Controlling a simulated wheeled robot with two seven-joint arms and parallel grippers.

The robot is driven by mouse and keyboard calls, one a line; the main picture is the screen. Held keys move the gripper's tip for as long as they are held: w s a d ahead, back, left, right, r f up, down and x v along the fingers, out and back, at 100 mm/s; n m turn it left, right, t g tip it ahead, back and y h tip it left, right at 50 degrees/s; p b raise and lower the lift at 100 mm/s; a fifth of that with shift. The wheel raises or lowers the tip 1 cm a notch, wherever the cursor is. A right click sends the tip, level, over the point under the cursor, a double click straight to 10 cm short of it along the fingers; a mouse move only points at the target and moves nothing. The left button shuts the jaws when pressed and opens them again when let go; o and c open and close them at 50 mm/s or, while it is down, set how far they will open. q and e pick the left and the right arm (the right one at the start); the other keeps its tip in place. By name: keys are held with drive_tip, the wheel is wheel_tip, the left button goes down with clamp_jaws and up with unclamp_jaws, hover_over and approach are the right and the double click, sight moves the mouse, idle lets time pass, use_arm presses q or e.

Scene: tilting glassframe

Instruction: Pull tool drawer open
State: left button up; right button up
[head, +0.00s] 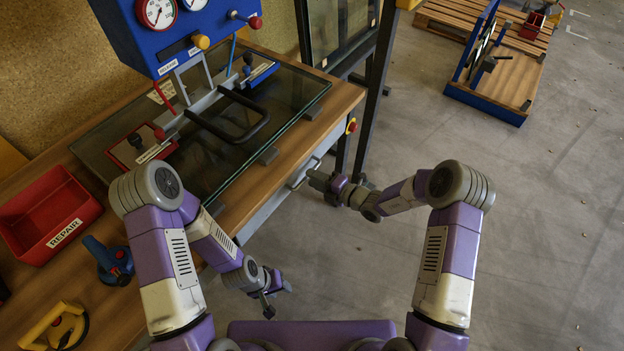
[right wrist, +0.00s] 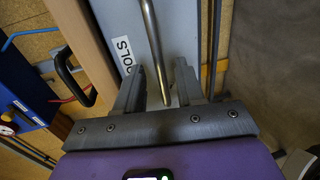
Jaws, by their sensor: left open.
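The tool drawer (head: 262,213) is the grey front under the workbench top, and it looks closed. In the right wrist view its grey front (right wrist: 117,18) carries a "TOOLS" label (right wrist: 124,55) and a metal bar handle (right wrist: 151,40). The handle also shows in the head view (head: 303,176). My right gripper (head: 314,179) is at the handle's far end. In the right wrist view its fingers (right wrist: 159,68) are apart, with the bar between them and gaps beside it. My left gripper (head: 281,290) is open and empty, low in front of the bench.
A glass pane (head: 225,165) with a black handle lies on the workbench. A red "REPAIR" bin (head: 50,215), a blue tool (head: 108,262) and a yellow-handled tool (head: 55,328) are at left. A dark frame stand (head: 372,95) rises beyond the bench.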

drive_tip(key=shift+x, duration=0.8)
clamp_jaws()
